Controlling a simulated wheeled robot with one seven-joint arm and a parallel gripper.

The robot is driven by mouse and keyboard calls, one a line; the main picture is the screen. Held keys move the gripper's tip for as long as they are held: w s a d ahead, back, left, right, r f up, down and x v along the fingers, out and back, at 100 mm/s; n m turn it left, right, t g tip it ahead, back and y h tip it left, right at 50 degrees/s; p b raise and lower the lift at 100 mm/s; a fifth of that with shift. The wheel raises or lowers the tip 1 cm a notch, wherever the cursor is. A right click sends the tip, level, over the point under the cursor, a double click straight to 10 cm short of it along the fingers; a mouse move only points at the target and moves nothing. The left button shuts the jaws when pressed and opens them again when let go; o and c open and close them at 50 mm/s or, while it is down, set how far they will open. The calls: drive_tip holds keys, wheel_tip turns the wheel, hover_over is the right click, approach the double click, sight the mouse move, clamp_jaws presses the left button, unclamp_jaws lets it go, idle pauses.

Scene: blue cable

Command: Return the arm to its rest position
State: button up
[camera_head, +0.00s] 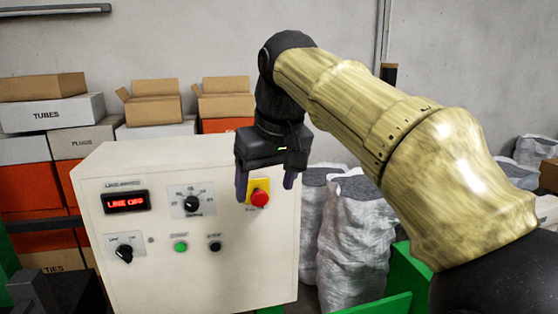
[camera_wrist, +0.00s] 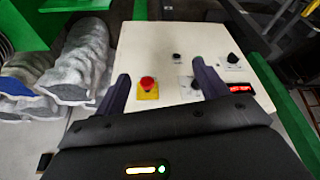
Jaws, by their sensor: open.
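My arm reaches in from the right in the head view, its wrist bent down. My gripper (camera_head: 266,184) points down with its two dark fingers apart and nothing between them. It hangs in front of the upper right part of the cream control panel (camera_head: 140,255). The red stop button (camera_head: 260,198) on its yellow plate shows between and just below the fingers; I cannot tell the exact gap. In the wrist view the fingers (camera_wrist: 160,70) are spread, with the red button (camera_wrist: 148,84) near the left one.
Several filled sacks (camera_head: 355,240) stand right of the panel, near green frame parts (camera_head: 408,275). Stacked boxes (camera_head: 52,113) fill the back left. The space above the panel is open.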

drive_tip(key=w+d+f+m+h+b, duration=0.1)
drive_tip(key=d+f+b, duration=0.25)
drive_tip(key=f, duration=0.95)
drive_tip(key=w+d+f+m+b, duration=0.15)
drive_tip(key=d+f, duration=0.35)
drive_tip(key=f, duration=0.8)
drive_tip(key=s+d+f+m+b, duration=0.1)
drive_tip(key=s+d+f+b, duration=0.1)
drive_tip(key=f, duration=0.5)
drive_tip(key=s+d+f+m+b, duration=0.1)
drive_tip(key=s+d+f+b, duration=0.1)
drive_tip(key=s+d+f, duration=0.2)
drive_tip(key=s+d+f+m+h+b, duration=0.1)
drive_tip(key=s+d+f+b, duration=0.1)
drive_tip(key=s+f, duration=0.5)
wheel_tip(320, 180, down, 5)
drive_tip(key=shift+d+r+g, duration=0.15)
drive_tip(key=shift+d+g, duration=0.25)
drive_tip(key=shift+m, duration=0.25)
